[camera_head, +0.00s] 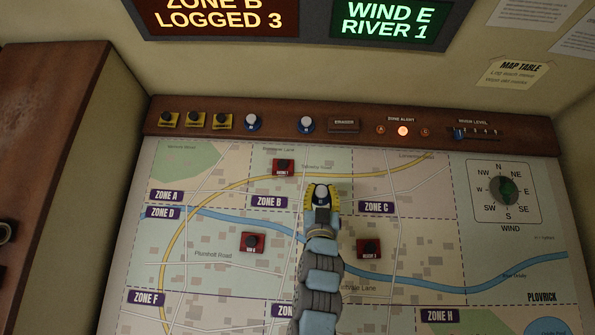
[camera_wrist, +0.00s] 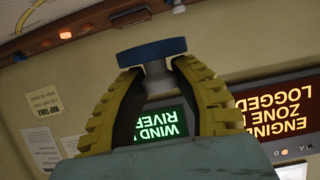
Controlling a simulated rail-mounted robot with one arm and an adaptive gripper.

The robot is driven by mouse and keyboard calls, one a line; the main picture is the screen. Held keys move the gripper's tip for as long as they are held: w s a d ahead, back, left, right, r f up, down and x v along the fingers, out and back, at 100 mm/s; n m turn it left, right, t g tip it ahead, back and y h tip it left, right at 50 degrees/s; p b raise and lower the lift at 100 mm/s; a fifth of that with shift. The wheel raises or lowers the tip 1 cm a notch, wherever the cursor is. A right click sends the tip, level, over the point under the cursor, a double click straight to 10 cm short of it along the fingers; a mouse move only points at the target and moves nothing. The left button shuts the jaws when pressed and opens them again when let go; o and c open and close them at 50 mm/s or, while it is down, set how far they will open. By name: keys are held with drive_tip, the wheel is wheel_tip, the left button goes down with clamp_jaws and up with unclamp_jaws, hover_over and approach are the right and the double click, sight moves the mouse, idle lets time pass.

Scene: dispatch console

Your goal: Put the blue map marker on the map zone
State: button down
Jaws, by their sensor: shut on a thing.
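My gripper (camera_head: 322,198) is shut on a blue and white map marker (camera_head: 321,190), over the map table between the ZONE B label and the ZONE C label. In the wrist view the yellow fingers (camera_wrist: 156,75) close on the marker's pale stem, and its wide blue disc (camera_wrist: 152,50) sticks out past the fingertips. The marker's height above the map is hard to tell. My arm covers part of the map below it.
Red blocks stand on the map: one in zone B (camera_head: 283,167), one lower left (camera_head: 252,243) and one lower right (camera_head: 368,249). The wooden back ledge (camera_head: 480,141) holds yellow blocks and two more blue and white markers. The middle ZONE ALERT lamp (camera_head: 403,130) is lit. A display (camera_head: 220,18) reads "ZONE B LOGGED 3".

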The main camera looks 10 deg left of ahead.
drive_tip(key=shift+s+a+f, duration=0.2)
drive_tip(key=shift+f, duration=0.15)
drive_tip(key=shift+w+f+b, duration=0.15)
drive_tip(key=shift+b, duration=0.25)
drive_tip(key=b+x, duration=0.1)
drive_tip(key=x, duration=0.3)
drive_tip(key=d+f+b+x, duration=0.1)
drive_tip(key=b+x, duration=0.1)
drive_tip(key=x, duration=0.3)
drive_tip(key=f+b+x, duration=0.1)
drive_tip(key=b+x, duration=0.1)
drive_tip(key=x, duration=0.3)
drive_tip(key=shift+s+d+f, duration=0.15)
drive_tip(key=shift+s, duration=0.2)
drive_tip(key=shift+w+f, duration=0.7)
drive_tip(key=shift+f, duration=1.7)
drive_tip(key=shift+f, duration=0.15)
drive_tip(key=shift+f, duration=0.15)
